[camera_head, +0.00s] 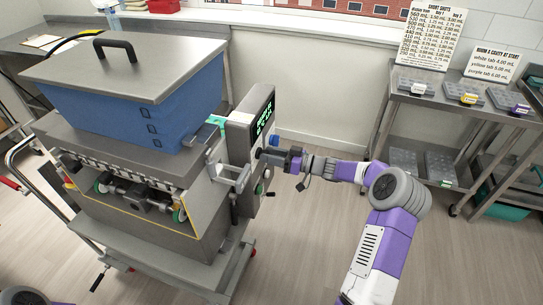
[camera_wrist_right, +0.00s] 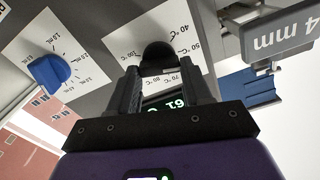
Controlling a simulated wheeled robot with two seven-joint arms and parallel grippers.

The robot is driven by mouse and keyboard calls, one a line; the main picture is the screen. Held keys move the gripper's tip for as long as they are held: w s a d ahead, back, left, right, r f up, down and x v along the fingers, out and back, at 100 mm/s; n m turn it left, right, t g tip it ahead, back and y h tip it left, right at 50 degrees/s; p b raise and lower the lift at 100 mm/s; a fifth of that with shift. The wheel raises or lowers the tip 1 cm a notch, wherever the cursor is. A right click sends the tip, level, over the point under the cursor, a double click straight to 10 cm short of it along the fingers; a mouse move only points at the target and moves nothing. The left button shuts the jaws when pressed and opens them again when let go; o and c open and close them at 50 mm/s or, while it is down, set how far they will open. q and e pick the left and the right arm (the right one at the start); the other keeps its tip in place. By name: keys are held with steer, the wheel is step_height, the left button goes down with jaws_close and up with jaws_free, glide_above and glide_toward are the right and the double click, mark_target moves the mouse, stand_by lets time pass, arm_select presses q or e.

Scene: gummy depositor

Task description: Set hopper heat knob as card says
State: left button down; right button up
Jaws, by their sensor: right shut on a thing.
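The depositor's black heat knob (camera_wrist_right: 157,57) sits on a white dial plate (camera_wrist_right: 120,42) printed with temperatures; 40, 50, 70 and 100 °C are among the marks. My right gripper (camera_head: 264,154) is at the control panel (camera_head: 240,128), and in the right wrist view its fingers (camera_wrist_right: 157,75) are shut on the black knob. The knob's pointer direction is hidden. A green lit display (camera_wrist_right: 165,101) shows partly between the fingers, apparently reading 61; it also shows in the head view (camera_head: 263,117), too small to read. My left gripper is out of view.
A blue knob (camera_wrist_right: 48,72) with an mL scale is beside the heat knob. The blue hopper (camera_head: 150,105) has a grey lid. Signs (camera_head: 427,38) (camera_head: 491,63) stand on the right shelf, above tabbed trays. A clipboard (camera_head: 42,41) lies at far left. Floor between machine and shelf is clear.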

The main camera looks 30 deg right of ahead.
steer(key=n+p, duration=0.4)
steer(key=n, duration=0.7)
steer(key=n+p, duration=0.5)
steer(key=n, duration=0.6)
steer(key=n+p, duration=0.5)
steer(key=n, duration=0.6)
steer(key=shift+s+a+f, duration=0.1)
steer(key=shift+f, duration=0.3)
stand_by(0.5)
steer(key=o, duration=1.1)
steer(key=shift+c, duration=0.2)
